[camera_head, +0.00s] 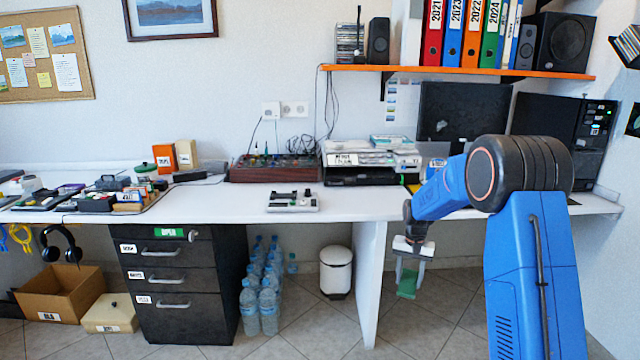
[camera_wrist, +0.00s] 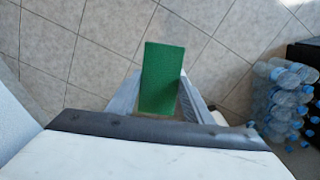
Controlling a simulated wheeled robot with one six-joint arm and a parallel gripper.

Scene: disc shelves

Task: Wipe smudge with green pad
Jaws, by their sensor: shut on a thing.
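My gripper (camera_head: 407,280) hangs in front of the desk, pointing down, with its fingers closed on a green pad (camera_head: 406,284). The pad also shows in the wrist view (camera_wrist: 162,78), between the two fingers, above the tiled floor. It is held clear of the desk and touches nothing else that I can see. No smudge can be made out in either view.
The white desk (camera_head: 230,204) runs across behind my gripper, with a small device (camera_head: 292,201) on it. A desk side panel (camera_head: 369,285), a white bin (camera_head: 336,271), bottles (camera_head: 268,305) and a black drawer unit (camera_head: 180,290) stand below. The floor near my gripper is clear.

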